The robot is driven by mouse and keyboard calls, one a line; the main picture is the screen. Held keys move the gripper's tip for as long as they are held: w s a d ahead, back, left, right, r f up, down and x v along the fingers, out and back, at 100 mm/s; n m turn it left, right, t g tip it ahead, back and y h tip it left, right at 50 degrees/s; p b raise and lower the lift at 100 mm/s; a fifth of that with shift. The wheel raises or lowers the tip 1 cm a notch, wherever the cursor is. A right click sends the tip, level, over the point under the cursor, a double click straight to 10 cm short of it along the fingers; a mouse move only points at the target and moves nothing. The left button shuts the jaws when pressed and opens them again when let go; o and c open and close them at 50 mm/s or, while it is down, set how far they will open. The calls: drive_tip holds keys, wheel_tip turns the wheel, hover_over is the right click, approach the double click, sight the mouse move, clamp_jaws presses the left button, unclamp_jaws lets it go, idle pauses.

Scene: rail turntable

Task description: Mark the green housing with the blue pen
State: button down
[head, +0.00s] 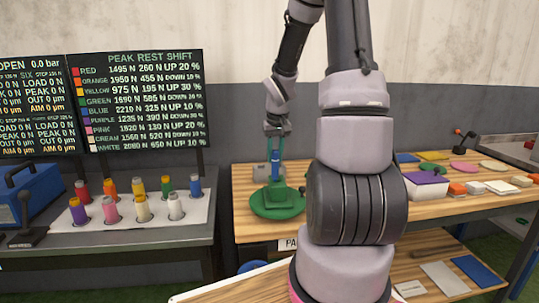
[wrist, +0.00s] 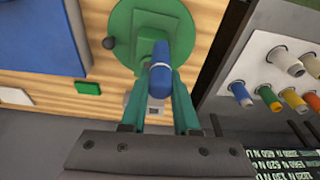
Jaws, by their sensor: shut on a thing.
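My gripper (head: 276,150) is over the green turntable on the wooden bench, pointing down. Its green fingers are shut on the blue pen (wrist: 160,76), whose rounded blue end faces the wrist camera. The green housing (wrist: 146,42) sits on the round green turntable plate (wrist: 122,22), just beyond the pen in the wrist view. In the head view the plate (head: 277,210) lies directly below my gripper. I cannot tell whether the pen's lower end touches the housing; the pen hides it.
A rack (head: 130,222) with several coloured cylinders stands on the left table. A blue case (head: 28,192) and two display boards (head: 137,100) are there too. Coloured blocks and a purple-topped box (head: 425,186) fill the bench's right side. My arm hides the bench's middle.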

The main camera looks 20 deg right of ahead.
sight(277, 178)
drive_tip(key=shift+s, duration=0.3)
drive_tip(key=shift+a+f, duration=0.1)
drive_tip(key=shift+f, duration=0.15)
drive_tip(key=shift+s+x, duration=0.25)
drive_tip(key=shift+x, duration=0.9)
drive_tip(key=shift+s+x, duration=0.2)
drive_tip(key=shift+x, duration=0.95)
drive_tip(key=shift+s+x, duration=0.25)
drive_tip(key=shift+x, duration=0.85)
drive_tip(key=shift+a+f, duration=0.15)
drive_tip(key=shift+f, duration=0.8)
drive_tip(key=shift+s+d+r, duration=0.1)
drive_tip(key=shift+d, duration=0.2)
drive_tip(key=shift+s+d, duration=0.35)
drive_tip(key=shift+d, duration=0.65)
